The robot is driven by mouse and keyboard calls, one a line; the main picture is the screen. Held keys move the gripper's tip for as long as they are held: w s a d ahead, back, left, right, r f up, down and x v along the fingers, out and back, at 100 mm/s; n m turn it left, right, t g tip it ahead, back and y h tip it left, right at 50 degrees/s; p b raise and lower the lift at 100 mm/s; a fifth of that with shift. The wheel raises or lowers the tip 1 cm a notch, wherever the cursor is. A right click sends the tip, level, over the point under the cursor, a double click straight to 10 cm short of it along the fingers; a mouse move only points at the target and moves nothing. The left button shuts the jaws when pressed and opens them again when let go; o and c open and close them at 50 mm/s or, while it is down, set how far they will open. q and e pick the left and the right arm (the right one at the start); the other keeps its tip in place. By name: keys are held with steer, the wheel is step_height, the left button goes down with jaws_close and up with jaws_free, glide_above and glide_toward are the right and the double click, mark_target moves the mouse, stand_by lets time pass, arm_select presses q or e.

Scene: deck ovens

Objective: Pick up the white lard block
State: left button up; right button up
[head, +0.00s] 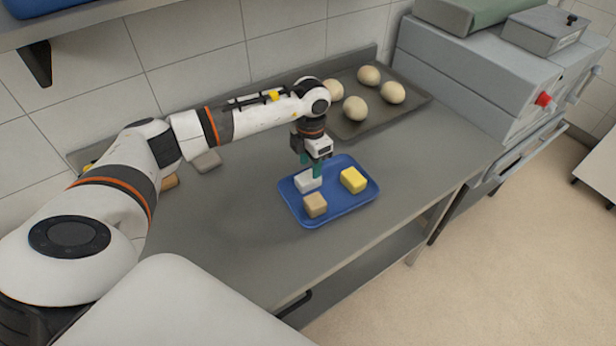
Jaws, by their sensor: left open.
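The white lard block (306,181) lies on the blue tray (338,209), toward its back left corner. A yellow block (353,180) and a tan block (315,205) lie on the same tray, to its right and in front of it. My left gripper (314,170) points down right over the white block, with its green fingertips at the block. The gripper is open, and its fingers hide part of the block. I cannot tell whether the fingers touch it. My right gripper is not in view.
A dark baking tray (392,119) with several dough balls stands at the back of the grey counter (235,237). A grey oven unit (478,78) stands to the right. A small grey item (206,162) lies near the wall. The counter left of the blue tray is clear.

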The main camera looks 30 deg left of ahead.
mark_target(310, 175)
arm_select(q)
steer(key=f+p, duration=0.1)
steer(key=f, duration=0.2)
steer(key=shift+s+d+f+p, duration=0.15)
steer(key=shift+s+f+p, duration=0.05)
steer(key=shift+s+p, duration=0.15)
steer(key=shift+f, duration=0.5)
steer(key=shift+w, duration=0.1)
steer(key=c, duration=0.6)
steer(key=shift+c, duration=0.3)
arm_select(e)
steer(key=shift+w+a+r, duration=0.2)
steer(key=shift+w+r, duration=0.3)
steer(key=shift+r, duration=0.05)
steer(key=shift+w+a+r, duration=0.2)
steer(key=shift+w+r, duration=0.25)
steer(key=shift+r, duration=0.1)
